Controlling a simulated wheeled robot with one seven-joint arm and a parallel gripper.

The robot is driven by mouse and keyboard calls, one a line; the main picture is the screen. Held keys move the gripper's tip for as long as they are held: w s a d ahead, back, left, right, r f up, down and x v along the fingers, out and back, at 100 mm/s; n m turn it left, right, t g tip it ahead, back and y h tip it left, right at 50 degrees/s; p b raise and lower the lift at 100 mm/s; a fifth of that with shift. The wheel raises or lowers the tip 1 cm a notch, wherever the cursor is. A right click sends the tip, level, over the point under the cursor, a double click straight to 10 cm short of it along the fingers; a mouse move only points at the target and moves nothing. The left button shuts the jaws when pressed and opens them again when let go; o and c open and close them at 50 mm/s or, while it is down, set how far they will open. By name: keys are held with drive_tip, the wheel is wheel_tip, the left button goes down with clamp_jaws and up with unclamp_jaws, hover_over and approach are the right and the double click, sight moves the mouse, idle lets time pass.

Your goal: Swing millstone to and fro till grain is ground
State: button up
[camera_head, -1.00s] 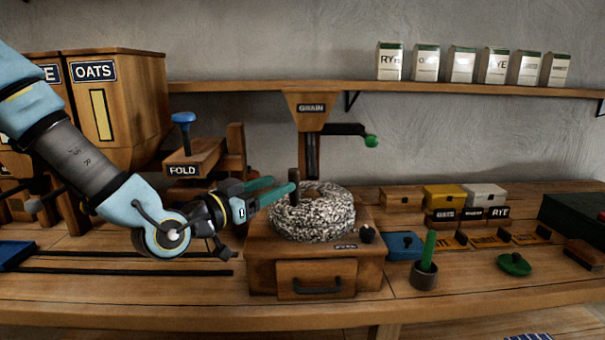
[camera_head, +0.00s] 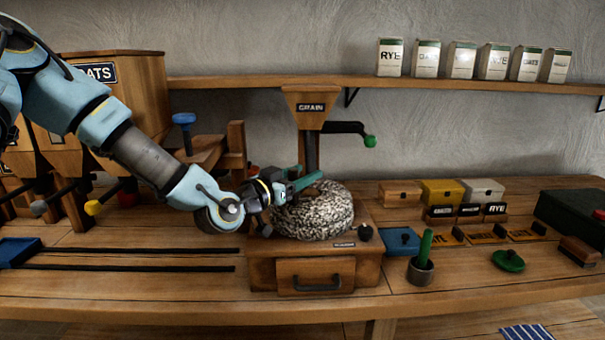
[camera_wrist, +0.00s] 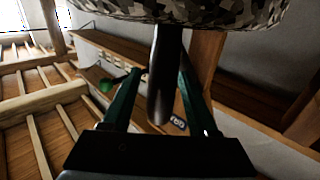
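The millstone (camera_head: 325,215) is a round, speckled grey-white stone on a wooden mill box (camera_head: 262,270) with a drawer. Its dark upright handle shows in the wrist view (camera_wrist: 161,85), below the stone's edge (camera_wrist: 190,10); in the head view my gripper hides it. My gripper (camera_head: 306,176) reaches in from the left over the stone's far left side. In the wrist view its two green fingers (camera_wrist: 161,80) stand one on each side of the handle, their tips close against it. A wooden hopper marked GRAIN (camera_head: 310,92) stands behind the stone.
A crank with a green knob (camera_head: 369,141) juts right of the hopper. Dark rails (camera_head: 140,268) lie at left. The bench front is mostly clear.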

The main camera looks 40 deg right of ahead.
clamp_jaws()
idle(1.2)
